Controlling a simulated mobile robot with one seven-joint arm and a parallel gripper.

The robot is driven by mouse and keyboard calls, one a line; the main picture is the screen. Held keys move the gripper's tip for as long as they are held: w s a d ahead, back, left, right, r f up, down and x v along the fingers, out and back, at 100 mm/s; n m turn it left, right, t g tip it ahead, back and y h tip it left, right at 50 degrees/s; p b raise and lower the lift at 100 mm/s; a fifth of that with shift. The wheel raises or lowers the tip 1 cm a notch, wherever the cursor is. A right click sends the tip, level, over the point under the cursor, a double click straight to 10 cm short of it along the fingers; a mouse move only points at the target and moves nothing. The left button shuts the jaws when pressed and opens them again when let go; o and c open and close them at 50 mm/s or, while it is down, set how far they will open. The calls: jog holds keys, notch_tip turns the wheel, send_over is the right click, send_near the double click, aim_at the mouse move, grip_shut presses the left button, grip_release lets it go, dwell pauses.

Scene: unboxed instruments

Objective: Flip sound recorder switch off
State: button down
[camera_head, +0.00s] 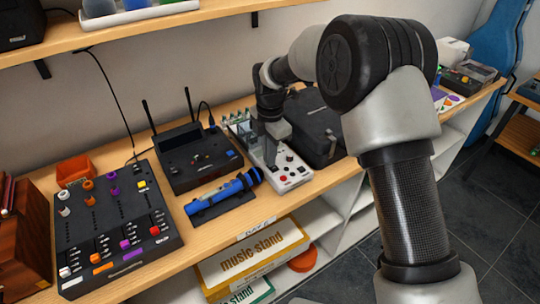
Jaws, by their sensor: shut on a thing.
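A white device (288,181) with a red button, dark knobs and small controls on its front stands near the shelf's front edge; it looks like the sound recorder, though I cannot read a label. My gripper (270,158) points down onto the middle of its top face. It is shut on a small part there, apparently the switch. The fingertips and the arm's end hide this part, so its on or off position does not show.
A black receiver with antennas (192,163) and a blue microphone in a dark holder (225,190) stand close on the left. A black mixer (118,229) is further left. A black case (316,132) stands close on the right. An upper shelf (150,28) overhangs behind.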

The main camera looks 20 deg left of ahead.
aim_at(274, 169)
jog(key=shift+s+d+f, duration=0.2)
jog(key=shift+s+f, duration=0.1)
jog(key=shift+f, duration=0.45)
jog(key=shift+s+d, duration=0.35)
jog(key=shift+d, duration=0.2)
notch_tip(274, 169, up, 16)
jog(key=p, duration=0.2)
jog(key=shift+w+a+f+p, duration=0.25)
jog(key=shift+w+a+p, duration=0.05)
jog(key=shift+a+p, duration=0.1)
jog(key=shift+s+d+t+y+b, duration=0.35)
jog(key=shift+s+d+b, duration=0.2)
jog(key=shift+b, duration=0.2)
